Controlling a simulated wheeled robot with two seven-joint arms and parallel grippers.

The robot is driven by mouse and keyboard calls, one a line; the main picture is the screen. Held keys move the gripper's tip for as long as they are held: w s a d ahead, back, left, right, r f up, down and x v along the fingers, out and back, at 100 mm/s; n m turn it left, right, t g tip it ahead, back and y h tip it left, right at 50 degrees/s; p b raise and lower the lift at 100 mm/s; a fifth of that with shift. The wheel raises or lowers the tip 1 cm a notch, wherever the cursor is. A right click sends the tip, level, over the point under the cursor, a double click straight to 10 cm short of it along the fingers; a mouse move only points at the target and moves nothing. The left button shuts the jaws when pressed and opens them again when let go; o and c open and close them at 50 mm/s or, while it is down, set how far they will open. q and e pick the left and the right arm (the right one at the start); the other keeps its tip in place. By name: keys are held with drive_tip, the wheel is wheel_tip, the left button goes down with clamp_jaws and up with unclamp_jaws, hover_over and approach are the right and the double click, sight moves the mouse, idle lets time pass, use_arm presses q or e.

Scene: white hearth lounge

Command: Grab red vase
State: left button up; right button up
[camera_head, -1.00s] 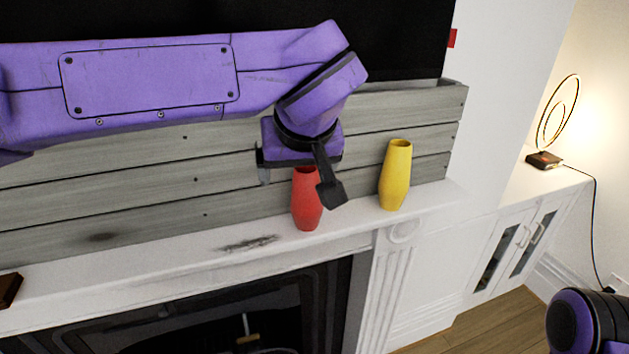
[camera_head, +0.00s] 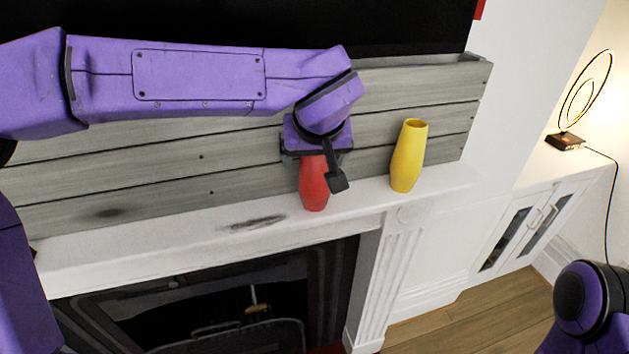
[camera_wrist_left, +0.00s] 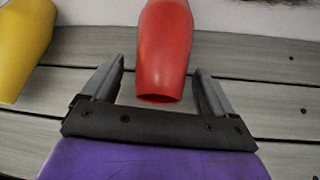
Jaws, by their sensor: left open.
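The red vase (camera_head: 314,186) stands upright on the white mantel, and the left wrist view shows it too (camera_wrist_left: 164,50). My left gripper (camera_head: 318,174) is open over the vase's upper part. In the left wrist view the two fingers (camera_wrist_left: 155,82) are spread on either side of the vase, with a gap at each side. The vase's rim end lies between them, near the palm. In the head view one finger shows in front of the vase; the other is hidden. My right gripper is out of view.
A yellow vase (camera_head: 408,156) stands on the mantel (camera_head: 210,246) just right of the red one; it also shows in the left wrist view (camera_wrist_left: 22,45). Grey planks (camera_head: 150,178) rise behind. The mantel left of the red vase is clear. A lamp (camera_head: 565,141) stands on a cabinet at right.

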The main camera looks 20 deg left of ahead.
use_arm(q)
drive_tip(key=shift+s, duration=0.15)
drive_tip(key=shift+c, duration=1)
clamp_jaws()
drive_tip(key=shift+r, duration=0.2)
